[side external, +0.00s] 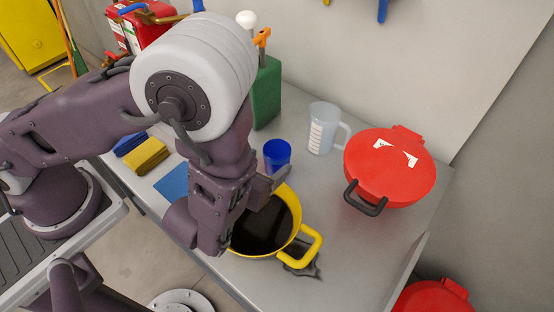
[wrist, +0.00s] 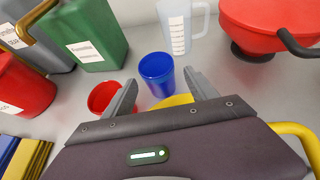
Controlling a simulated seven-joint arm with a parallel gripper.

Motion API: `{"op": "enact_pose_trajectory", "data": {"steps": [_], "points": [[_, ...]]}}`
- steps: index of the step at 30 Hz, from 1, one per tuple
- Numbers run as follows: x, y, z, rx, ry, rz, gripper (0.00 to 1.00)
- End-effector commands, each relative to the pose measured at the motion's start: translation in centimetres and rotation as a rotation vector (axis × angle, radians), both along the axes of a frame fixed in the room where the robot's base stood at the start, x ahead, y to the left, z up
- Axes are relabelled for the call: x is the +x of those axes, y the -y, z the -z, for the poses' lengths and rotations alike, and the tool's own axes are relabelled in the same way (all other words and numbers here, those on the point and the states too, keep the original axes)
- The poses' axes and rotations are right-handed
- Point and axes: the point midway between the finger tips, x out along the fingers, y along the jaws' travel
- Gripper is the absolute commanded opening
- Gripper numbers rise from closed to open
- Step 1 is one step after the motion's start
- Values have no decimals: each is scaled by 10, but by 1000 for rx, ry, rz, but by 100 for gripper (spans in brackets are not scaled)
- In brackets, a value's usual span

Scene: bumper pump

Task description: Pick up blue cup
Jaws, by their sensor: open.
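The blue cup (side external: 277,155) stands upright on the grey table, behind my gripper and the yellow pot in the side view. In the wrist view the blue cup (wrist: 157,72) is ahead of my fingers, near the middle. My gripper (wrist: 160,92) is open and empty, with its two grey fingers spread and pointing toward the cup. The cup appears beyond the fingertips, and I cannot tell the exact gap. In the side view my gripper (side external: 272,188) is above the back of the pot, mostly hidden by my wrist.
The yellow pot (side external: 311,239) of dark liquid sits under my gripper. A red cup (wrist: 103,95) stands left of the blue cup. A measuring jug (side external: 322,128), a green canister (side external: 267,95) and a red lidded container (side external: 388,165) stand around.

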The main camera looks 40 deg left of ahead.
Motion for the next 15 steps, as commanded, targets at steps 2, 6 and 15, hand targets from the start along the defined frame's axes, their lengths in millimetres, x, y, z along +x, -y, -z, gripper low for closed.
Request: {"op": "enact_pose_trajectory", "data": {"steps": [2, 6, 15], "points": [[16, -5, 9, 0, 1, -7, 67], [35, -8, 19, -1, 1, -8, 67], [79, -21, 37, -2, 1, -9, 67]]}}
